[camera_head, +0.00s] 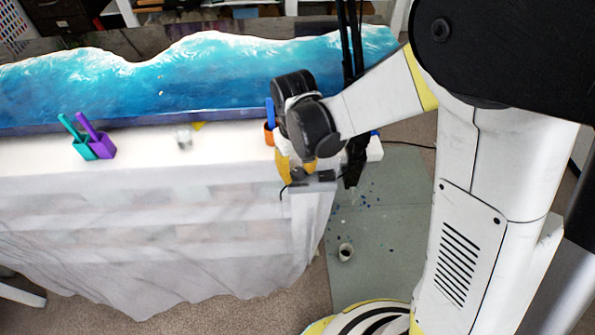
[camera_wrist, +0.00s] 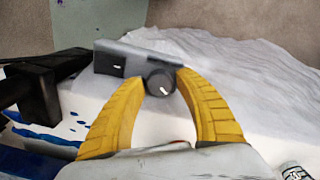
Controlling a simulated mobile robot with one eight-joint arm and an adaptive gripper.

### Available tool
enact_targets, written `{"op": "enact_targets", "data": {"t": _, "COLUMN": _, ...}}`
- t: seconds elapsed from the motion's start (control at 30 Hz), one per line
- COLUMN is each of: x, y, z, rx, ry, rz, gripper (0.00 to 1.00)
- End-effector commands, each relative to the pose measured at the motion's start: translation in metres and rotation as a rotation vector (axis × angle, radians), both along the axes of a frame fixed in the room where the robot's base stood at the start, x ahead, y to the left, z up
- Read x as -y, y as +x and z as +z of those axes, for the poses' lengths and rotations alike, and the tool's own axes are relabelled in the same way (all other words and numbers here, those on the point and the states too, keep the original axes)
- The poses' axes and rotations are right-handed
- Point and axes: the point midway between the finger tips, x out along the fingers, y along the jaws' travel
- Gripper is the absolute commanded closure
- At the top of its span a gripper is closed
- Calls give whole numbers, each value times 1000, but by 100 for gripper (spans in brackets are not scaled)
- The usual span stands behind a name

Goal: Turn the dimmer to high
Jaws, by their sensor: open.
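The dimmer (camera_wrist: 138,58) is a grey box with a round dark knob (camera_wrist: 160,82) and a small black switch panel with a white mark (camera_wrist: 116,67). A white line on the knob points down and slightly right in the wrist view. My gripper (camera_wrist: 160,76) is open, with one yellow finger on each side of the knob; gaps seem to show, but I cannot tell contact for sure. In the head view the dimmer (camera_head: 314,185) lies at the right front corner of the white-covered table, partly hidden by my gripper (camera_head: 296,167).
A blue wave-patterned resin piece (camera_head: 170,80) spans the table's back. Teal (camera_head: 83,148) and purple (camera_head: 103,146) cups stand left, a small clear cup (camera_head: 184,139) mid-table. An orange cup (camera_head: 268,133) and a black stand (camera_head: 352,90) are close to my wrist. A cup (camera_head: 345,252) is on the floor mat.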

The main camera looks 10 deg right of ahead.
Motion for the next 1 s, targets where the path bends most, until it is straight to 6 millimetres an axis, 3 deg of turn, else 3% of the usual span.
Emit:
{"op": "enact_targets", "data": {"t": 0.1, "x": 0, "y": 0, "z": 0, "rx": 0, "ry": 0, "rz": 0, "gripper": 62}}
{"op": "enact_targets", "data": {"t": 0.23, "x": 0, "y": 0, "z": 0, "rx": 0, "ry": 0, "rz": 0, "gripper": 100}}
{"op": "enact_targets", "data": {"t": 0.47, "x": 0, "y": 0, "z": 0, "rx": 1, "ry": 0, "rz": -18, "gripper": 100}}
{"op": "enact_targets", "data": {"t": 0.8, "x": 0, "y": 0, "z": 0, "rx": 0, "ry": 0, "rz": -365, "gripper": 100}}
{"op": "enact_targets", "data": {"t": 1.0, "x": 0, "y": 0, "z": 0, "rx": -1, "ry": 0, "rz": -411, "gripper": 100}}
